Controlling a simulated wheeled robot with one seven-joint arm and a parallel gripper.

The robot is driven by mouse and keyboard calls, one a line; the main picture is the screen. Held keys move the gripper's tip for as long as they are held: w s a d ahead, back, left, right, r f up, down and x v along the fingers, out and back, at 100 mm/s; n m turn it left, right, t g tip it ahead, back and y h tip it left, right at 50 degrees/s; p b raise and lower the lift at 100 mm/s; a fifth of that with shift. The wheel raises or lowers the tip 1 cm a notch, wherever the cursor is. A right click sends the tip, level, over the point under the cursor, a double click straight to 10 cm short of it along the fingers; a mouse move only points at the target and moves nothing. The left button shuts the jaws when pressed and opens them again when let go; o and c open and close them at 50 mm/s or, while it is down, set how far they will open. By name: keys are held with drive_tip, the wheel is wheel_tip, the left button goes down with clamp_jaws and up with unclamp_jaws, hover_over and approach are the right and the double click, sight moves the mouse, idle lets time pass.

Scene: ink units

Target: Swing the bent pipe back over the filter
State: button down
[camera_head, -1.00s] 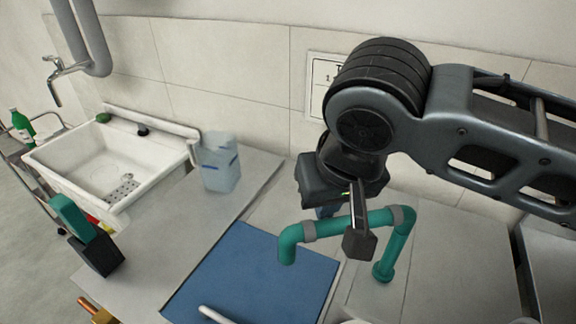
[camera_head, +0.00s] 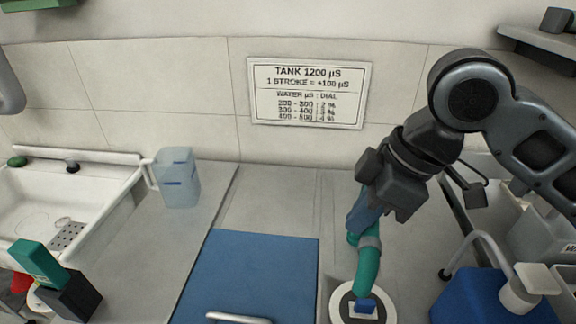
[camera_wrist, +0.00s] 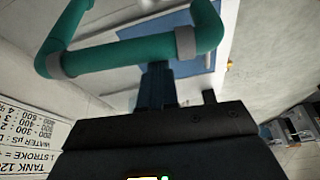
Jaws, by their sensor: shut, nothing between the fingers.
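The teal bent pipe (camera_head: 367,268), with grey collars, runs toward the viewer in the head view. Its near end points down over a white and dark round piece (camera_head: 338,300) with a blue block in it, perhaps the filter; I cannot tell whether they touch. My gripper (camera_head: 358,226) is shut and empty, its blue fingers at the far part of the pipe. In the wrist view, my shut fingers (camera_wrist: 157,88) are beside the pipe (camera_wrist: 120,55), touching or very close. The pipe's foot is hidden in the head view.
A blue panel (camera_head: 250,270) with a white handle lies left of the pipe. A jug (camera_head: 178,178) and a white sink (camera_head: 80,205) are further left. A blue box (camera_head: 490,295) with a grey spout stands at right. A sign (camera_head: 308,92) hangs on the wall.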

drive_tip(key=shift+s+d+f, duration=0.1)
drive_tip(key=shift+s+d, duration=0.1)
drive_tip(key=shift+d, duration=0.1)
drive_tip(key=shift+s+d, duration=0.2)
drive_tip(key=shift+d, duration=0.55)
drive_tip(key=shift+d, duration=0.15)
drive_tip(key=shift+w, duration=0.1)
drive_tip(key=a+r+p, duration=0.1)
drive_tip(key=a+p, duration=0.1)
drive_tip(key=a, duration=0.3)
drive_tip(key=w+b+v, duration=0.1)
drive_tip(key=v, duration=0.9)
drive_tip(key=shift+d+b, duration=0.3)
drive_tip(key=shift+b, duration=0.05)
